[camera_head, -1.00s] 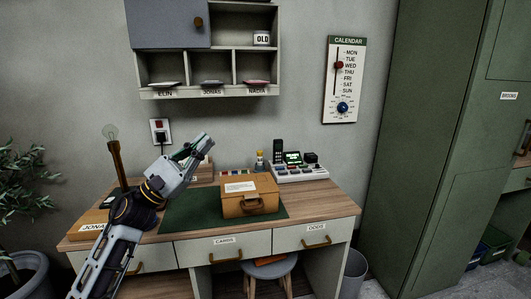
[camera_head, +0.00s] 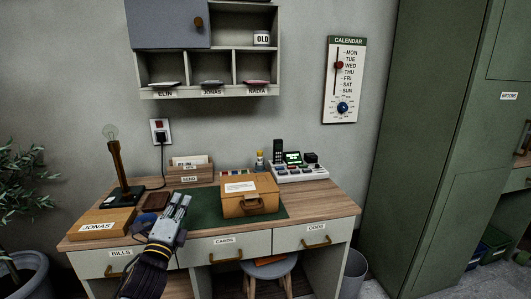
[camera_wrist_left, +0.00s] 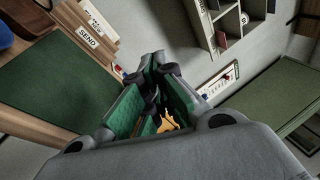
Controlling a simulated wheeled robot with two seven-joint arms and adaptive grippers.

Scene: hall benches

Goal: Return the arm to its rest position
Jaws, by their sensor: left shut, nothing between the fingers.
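My left arm comes in at the lower left of the head view. Its gripper (camera_head: 181,206) is shut and empty, above the front part of the desk near the green mat (camera_head: 207,222). In the left wrist view the gripper's green-padded fingers (camera_wrist_left: 158,95) are together, with a small orange patch showing between their parts. The mat also shows in the left wrist view (camera_wrist_left: 55,90). My right gripper is not in view.
A brown case (camera_head: 250,205) stands on the mat. A lamp (camera_head: 118,170), a JONAS box (camera_head: 100,224) and a letter rack (camera_head: 190,172) are at the desk's left. A device with a small screen (camera_head: 299,172) is at the back right. A wall shelf (camera_head: 208,93) hangs above.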

